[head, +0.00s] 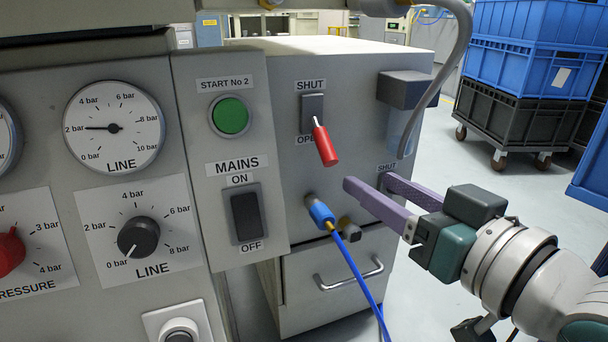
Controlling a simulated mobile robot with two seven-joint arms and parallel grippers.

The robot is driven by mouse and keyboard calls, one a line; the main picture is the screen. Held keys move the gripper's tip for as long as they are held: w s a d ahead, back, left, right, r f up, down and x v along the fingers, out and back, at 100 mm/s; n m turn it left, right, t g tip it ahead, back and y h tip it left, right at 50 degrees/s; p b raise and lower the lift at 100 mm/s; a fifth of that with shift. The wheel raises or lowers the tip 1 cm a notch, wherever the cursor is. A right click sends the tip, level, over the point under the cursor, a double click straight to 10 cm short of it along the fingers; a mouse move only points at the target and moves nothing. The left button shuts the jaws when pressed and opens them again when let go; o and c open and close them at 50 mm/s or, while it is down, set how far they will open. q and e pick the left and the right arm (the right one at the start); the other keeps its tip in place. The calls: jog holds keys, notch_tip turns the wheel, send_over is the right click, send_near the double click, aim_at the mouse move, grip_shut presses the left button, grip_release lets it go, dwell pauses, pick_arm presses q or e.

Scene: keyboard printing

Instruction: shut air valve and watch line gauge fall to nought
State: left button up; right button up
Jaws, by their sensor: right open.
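The LINE gauge (114,127) on the grey panel at the left has its needle pointing left, near 2 bar. A red-handled lever (325,145) sits between a SHUT label above and a partly covered OPEN label below; its handle points down toward OPEN. My left gripper is not in view.
A blue hose (350,265) runs down from a fitting below the lever. A dark unit with a clear bowl (401,125) is at the cabinet's right. The LINE knob (138,237) points near 0 bar.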

aim_at(331, 151)
jog(key=shift+t+y, duration=0.3)
jog(key=shift+t, duration=0.1)
jog(key=b+x, duration=0.6)
jog(key=x, duration=0.4)
jog(key=shift+w+f+b, duration=0.15)
jog(key=shift+w+b, duration=0.05)
jog(key=shift+b, duration=0.15)
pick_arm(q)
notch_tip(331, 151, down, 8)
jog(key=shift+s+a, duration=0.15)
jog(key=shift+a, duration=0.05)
pick_arm(e)
jog(key=shift+w+a, duration=0.1)
jog(key=shift+w, duration=0.2)
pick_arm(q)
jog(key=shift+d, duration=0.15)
pick_arm(e)
grip_shut()
